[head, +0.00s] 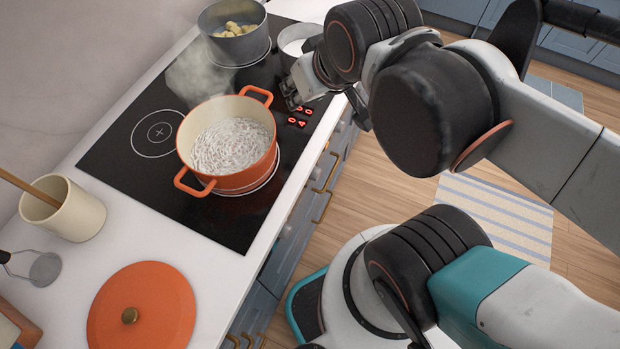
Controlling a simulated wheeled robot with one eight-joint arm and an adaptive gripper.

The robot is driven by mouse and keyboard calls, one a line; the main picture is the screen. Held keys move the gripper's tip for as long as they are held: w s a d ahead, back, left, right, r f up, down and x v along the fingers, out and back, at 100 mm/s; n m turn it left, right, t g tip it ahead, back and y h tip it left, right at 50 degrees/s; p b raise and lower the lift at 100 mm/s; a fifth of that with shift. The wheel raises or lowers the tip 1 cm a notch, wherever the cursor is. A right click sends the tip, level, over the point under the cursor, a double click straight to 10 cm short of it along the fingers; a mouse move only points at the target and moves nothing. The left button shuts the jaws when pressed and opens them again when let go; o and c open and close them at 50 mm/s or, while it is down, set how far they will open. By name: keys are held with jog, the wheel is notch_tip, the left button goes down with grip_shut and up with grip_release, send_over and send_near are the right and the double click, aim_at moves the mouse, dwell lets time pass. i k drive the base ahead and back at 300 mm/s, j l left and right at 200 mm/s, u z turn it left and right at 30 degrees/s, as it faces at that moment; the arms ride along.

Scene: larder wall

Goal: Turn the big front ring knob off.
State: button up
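The orange pot (229,145) stands on a ring of the black hob (122,178), full of pale, frothy contents. A pale ring edge shows under its near right side. Small pale knobs (286,231) show faintly along the front panel below the counter edge; I cannot tell which belongs to which ring or how they are set. Red digits (298,122) glow on the hob right of the orange pot, one reading 04. My gripper (291,93) is beside these digits, partly hidden by my wrist. I cannot tell whether it is open or touches anything.
A grey pot (236,47) with yellowish pieces stands at the back, steam beside it. An orange lid (142,308), a cream utensil jar (64,212) and a metal utensil (44,268) occupy the near counter. Brass handles (322,208) project from the drawers. A striped rug (494,222) lies on the floor.

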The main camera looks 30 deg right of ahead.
aim_at(315, 176)
jog(key=k+l+z, duration=0.2)
jog(key=k+l, duration=0.4)
jog(key=k+l+z, duration=0.1)
jog(key=k+l, duration=0.25)
jog(key=l, duration=0.2)
jog(key=k+l, duration=0.35)
jog(key=l, duration=0.15)
jog(key=k+l+z, duration=0.1)
jog(key=k+l, duration=0.3)
jog(key=l, duration=0.15)
